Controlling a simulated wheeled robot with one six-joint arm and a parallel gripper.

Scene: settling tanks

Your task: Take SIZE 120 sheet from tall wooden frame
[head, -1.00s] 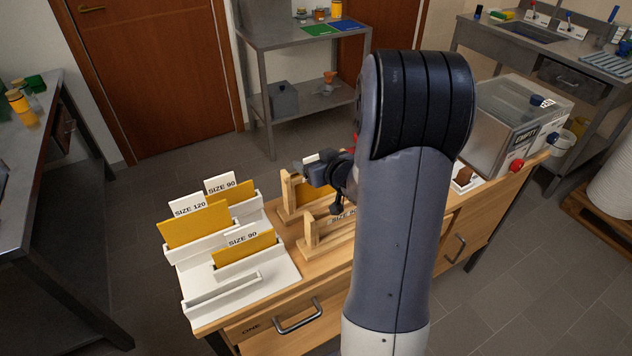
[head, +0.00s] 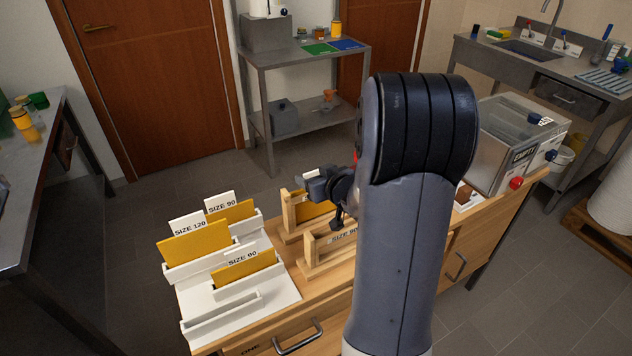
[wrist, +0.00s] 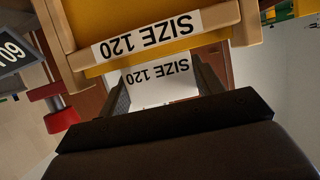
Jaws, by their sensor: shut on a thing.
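The tall wooden frame (head: 288,212) stands on the wooden bench, with a yellow sheet (head: 312,211) in it. In the wrist view the frame's rail (wrist: 222,26) carries a SIZE 120 label (wrist: 160,31), upside down. The SIZE 120 sheet's white tab (wrist: 160,80) shows just beyond that rail, between my fingers. My gripper (head: 322,185) is at the top of the frame and shut on this tab. The sheet's yellow part still sits behind the rail. My arm hides part of the frame in the head view.
A lower wooden frame labelled SIZE 90 (head: 312,257) stands in front. To the left, a white rack (head: 285,290) holds yellow sheets tagged SIZE 120 (head: 192,243) and SIZE 90; its front slot (head: 222,314) is empty. A clear-walled tank (head: 512,145) stands at the bench's right end.

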